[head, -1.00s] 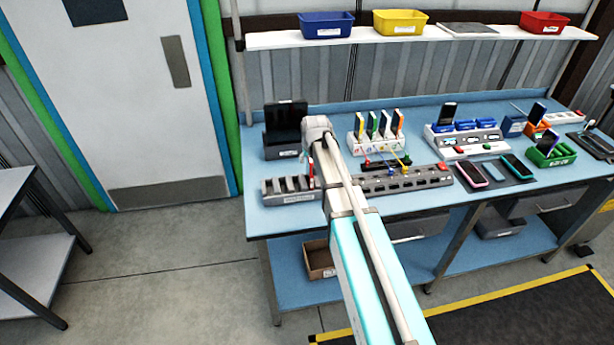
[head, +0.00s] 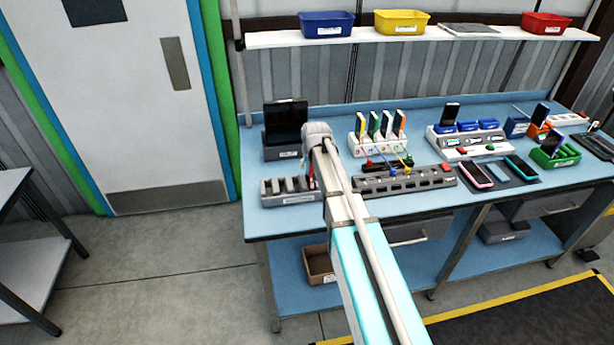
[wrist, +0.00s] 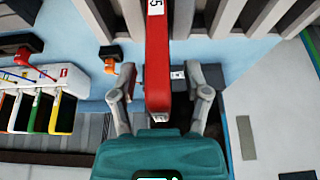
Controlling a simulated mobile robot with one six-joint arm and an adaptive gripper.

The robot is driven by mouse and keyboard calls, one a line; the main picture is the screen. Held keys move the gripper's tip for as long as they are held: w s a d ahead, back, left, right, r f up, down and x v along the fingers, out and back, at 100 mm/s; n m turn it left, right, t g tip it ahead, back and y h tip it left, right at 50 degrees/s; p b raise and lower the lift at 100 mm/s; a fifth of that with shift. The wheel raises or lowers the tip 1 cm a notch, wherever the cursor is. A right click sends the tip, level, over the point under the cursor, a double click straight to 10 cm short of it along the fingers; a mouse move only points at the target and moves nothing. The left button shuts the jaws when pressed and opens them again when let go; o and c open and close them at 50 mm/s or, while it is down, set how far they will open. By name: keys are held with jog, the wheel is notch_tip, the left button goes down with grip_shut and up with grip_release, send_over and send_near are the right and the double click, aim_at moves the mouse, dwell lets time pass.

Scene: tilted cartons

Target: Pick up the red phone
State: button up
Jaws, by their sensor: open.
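The red phone (wrist: 157,60) shows edge-on in the wrist view, long and narrow, with a white label marked 5 near the top. My gripper (wrist: 162,97) is open, one finger on each side of the phone, with visible gaps. In the head view only a sliver of red (head: 312,172) shows beside my wrist, at the right end of a grey slotted rack (head: 290,198); my arm hides my fingers there. The phone's lower end and how it sits in the rack are hidden.
A white rack with several coloured phones (head: 380,148) stands right of my arm. A long grey slotted strip (head: 405,182) lies in front of it. A dark tablet in a stand (head: 286,125) is behind the grey rack. A shelf (head: 360,36) with bins runs above.

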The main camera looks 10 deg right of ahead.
grip_shut()
dwell(0.4)
jog(key=shift+r, duration=0.15)
notch_tip(320, 180, up, 10)
jog(key=p, duration=1)
jog(key=shift+f, duration=0.2)
dwell(0.7)
